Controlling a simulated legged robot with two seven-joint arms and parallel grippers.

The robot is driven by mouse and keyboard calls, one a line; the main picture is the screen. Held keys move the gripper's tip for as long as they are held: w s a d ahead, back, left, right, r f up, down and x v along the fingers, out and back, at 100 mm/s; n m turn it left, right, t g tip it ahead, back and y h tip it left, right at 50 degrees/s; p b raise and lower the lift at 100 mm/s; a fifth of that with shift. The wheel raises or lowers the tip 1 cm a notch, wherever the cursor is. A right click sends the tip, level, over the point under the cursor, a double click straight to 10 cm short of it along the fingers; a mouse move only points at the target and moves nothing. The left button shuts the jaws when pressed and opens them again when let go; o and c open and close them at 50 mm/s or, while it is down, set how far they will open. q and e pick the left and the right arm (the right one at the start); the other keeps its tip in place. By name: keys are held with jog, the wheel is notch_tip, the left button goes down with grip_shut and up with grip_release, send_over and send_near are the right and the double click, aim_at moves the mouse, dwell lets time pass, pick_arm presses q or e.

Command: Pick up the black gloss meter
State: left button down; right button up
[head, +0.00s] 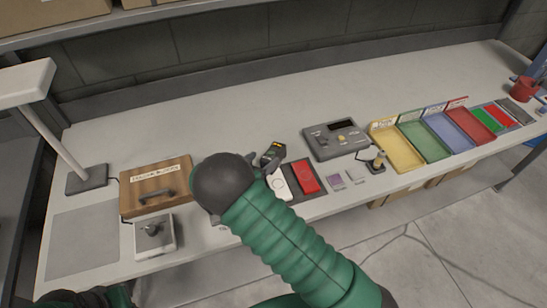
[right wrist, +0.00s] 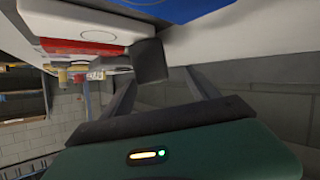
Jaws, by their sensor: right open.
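The black gloss meter (head: 274,152) stands on the grey bench near its middle, with a small lit yellowish display on top. In the right wrist view, which shows the bench upside down, it appears as a dark block (right wrist: 150,61). My right gripper (head: 262,164) is open and close to the meter, coming from the left in the head view. Its two dark fingers (right wrist: 163,78) point towards the meter, which shows between their tips; I cannot tell whether they touch it. The gripper partly hides the meter's lower part. My left gripper is not in view.
A white device (head: 279,186) and a red block (head: 304,176) lie just in front of the meter. A grey control box (head: 336,139) stands to the right, before coloured trays (head: 396,152). A wooden box (head: 154,187) is left. The bench behind is clear.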

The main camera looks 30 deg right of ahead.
aim_at(269, 155)
jog(key=x, duration=0.5)
jog(key=shift+s+d+p, duration=0.15)
jog(key=shift+d+p, duration=0.2)
jog(key=shift+d, duration=0.2)
jog(key=shift+d+f, duration=0.1)
jog(key=shift+d, duration=0.2)
jog(key=shift+a, duration=0.1)
grip_shut()
